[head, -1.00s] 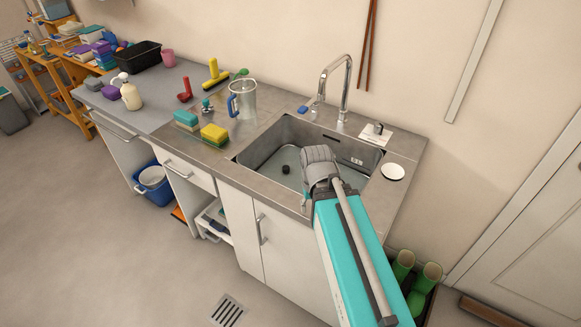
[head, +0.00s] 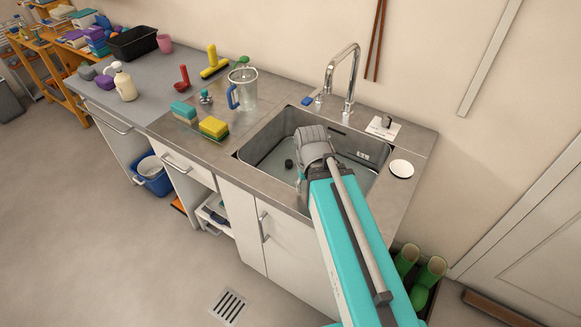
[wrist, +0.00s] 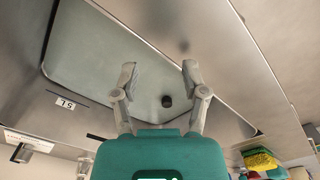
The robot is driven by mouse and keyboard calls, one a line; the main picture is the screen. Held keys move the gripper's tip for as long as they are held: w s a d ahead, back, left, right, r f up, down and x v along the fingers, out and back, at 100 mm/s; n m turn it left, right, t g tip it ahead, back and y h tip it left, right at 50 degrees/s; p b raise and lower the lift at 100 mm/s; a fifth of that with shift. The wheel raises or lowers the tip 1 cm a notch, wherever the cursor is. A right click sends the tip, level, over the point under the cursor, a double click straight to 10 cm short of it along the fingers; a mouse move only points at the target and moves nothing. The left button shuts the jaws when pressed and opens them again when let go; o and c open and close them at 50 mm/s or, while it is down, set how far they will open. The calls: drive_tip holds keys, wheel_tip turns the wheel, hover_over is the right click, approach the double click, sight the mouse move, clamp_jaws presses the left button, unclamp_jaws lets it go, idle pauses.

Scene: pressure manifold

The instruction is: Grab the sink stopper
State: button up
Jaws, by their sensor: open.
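The sink stopper, a small black cylinder, stands on the floor of the steel sink in the head view (head: 289,164). It also shows in the wrist view (wrist: 167,101). My gripper (wrist: 159,74) is open and empty, with its two grey fingers spread on either side of the stopper as the wrist camera sees it. The fingers do not touch it; the exact height gap is hard to judge. In the head view my wrist hangs over the sink (head: 245,157), just right of the stopper, and mostly hides the fingers.
The tall faucet (head: 351,75) stands behind the sink. A white disc (head: 401,168) and a white card (head: 381,127) lie to its right. A yellow-green sponge (head: 214,127) and a clear jug (head: 243,88) stand left.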

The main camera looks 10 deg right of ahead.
sight(289, 161)
drive_tip(key=o, duration=0.3)
drive_tip(key=shift+w, duration=0.15)
drive_tip(key=shift+o, duration=0.3)
drive_tip(key=w+f+m+b, duration=0.2)
drive_tip(key=w+m, duration=0.7)
drive_tip(key=w, duration=1.6)
drive_tip(key=shift+a, duration=0.15)
drive_tip(key=shift+f, duration=0.15)
wheel_tip(289, 161, down, 8)
drive_tip(key=b, duration=0.8)
drive_tip(key=shift+f+b, duration=0.25)
drive_tip(key=shift+b, duration=0.1)
drive_tip(key=f+b, duration=0.3)
drive_tip(key=shift+a+f+b, duration=0.25)
drive_tip(key=shift+b, duration=0.05)
drive_tip(key=shift+f+b, duration=0.8)
drive_tip(key=shift+f, duration=0.05)
